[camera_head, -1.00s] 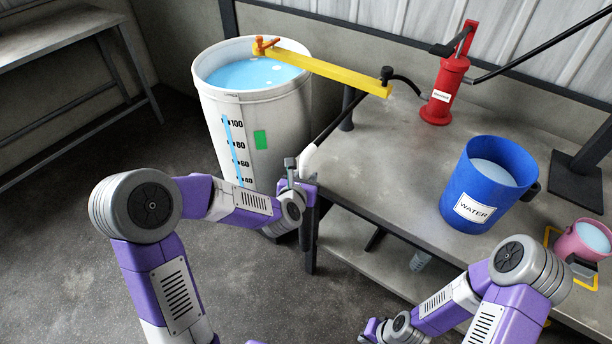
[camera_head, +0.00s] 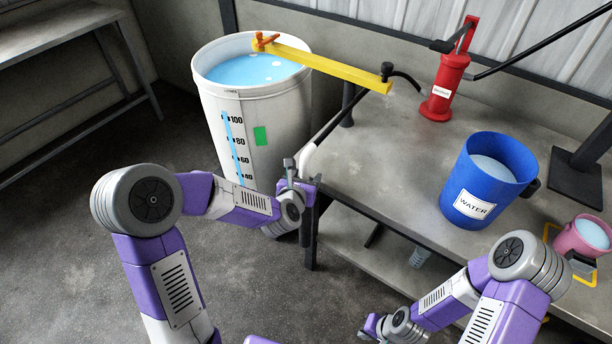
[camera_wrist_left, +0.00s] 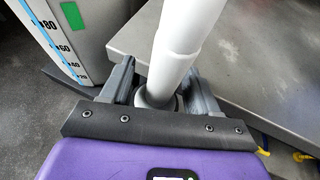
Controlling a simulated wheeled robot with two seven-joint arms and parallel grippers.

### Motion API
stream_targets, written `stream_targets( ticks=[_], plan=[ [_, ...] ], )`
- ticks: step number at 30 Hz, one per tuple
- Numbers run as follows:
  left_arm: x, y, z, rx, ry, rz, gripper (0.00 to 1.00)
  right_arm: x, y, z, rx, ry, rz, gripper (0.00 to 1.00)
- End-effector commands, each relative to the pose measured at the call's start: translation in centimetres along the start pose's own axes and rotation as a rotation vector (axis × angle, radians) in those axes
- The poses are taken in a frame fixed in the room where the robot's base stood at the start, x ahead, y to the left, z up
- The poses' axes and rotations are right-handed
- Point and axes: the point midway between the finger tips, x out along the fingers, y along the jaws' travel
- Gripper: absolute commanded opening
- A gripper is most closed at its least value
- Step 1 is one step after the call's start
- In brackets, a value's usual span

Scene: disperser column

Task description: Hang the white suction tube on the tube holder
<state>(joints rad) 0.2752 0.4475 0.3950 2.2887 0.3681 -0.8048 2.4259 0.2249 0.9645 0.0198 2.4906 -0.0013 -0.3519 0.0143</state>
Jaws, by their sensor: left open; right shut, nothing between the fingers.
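The suction tube shows as a black hose with a white lower end (camera_head: 307,156), hanging at the table's left front corner. In the left wrist view the white tube (camera_wrist_left: 182,40) runs down between the fingers. My left gripper (camera_head: 304,184) is open around the tube's lower end; in the left wrist view its fingers (camera_wrist_left: 158,88) stand on either side of it. A yellow bar (camera_head: 330,66) with an orange clamp (camera_head: 263,41) reaches from the barrel rim to a black knob; I cannot tell which part is the tube holder. My right gripper (camera_head: 370,326) is shut and empty, low in front of the table.
A white barrel (camera_head: 270,115) of blue liquid stands left of the table (camera_head: 385,165). A red pump (camera_head: 444,88), a blue water bucket (camera_head: 486,180) and a pink bucket (camera_head: 578,240) stand on the table. Floor at left is clear.

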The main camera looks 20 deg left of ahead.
Motion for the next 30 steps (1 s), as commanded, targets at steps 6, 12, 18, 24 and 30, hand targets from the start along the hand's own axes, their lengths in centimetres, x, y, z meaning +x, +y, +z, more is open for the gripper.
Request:
stream_targets(
  ticks=[6, 12, 18, 24, 30],
  plan=[
    [-3.6, 0.1, 0.3, 0.002, -0.002, 0.001, 0.60, -0.8, -0.3, 0.0, 0.000, 0.000, 0.000, 0.00],
    [-6.3, 0.0, 0.3, 0.002, -0.004, 0.001, 0.60, -1.3, -0.5, 0.1, 0.000, 0.000, 0.000, 0.00],
    [-7.0, 0.0, 0.1, 0.000, -0.003, 0.000, 0.60, -1.4, -0.5, 0.1, 0.000, 0.000, 0.000, 0.00],
    [-7.0, 0.0, 0.1, 0.000, -0.003, 0.000, 0.60, -1.3, -0.5, 0.1, 0.000, 0.000, 0.000, 0.00],
    [-6.9, 0.0, 0.1, 0.001, -0.003, 0.000, 0.60, -1.3, -0.5, 0.1, 0.000, 0.000, 0.000, 0.00]
  ],
)
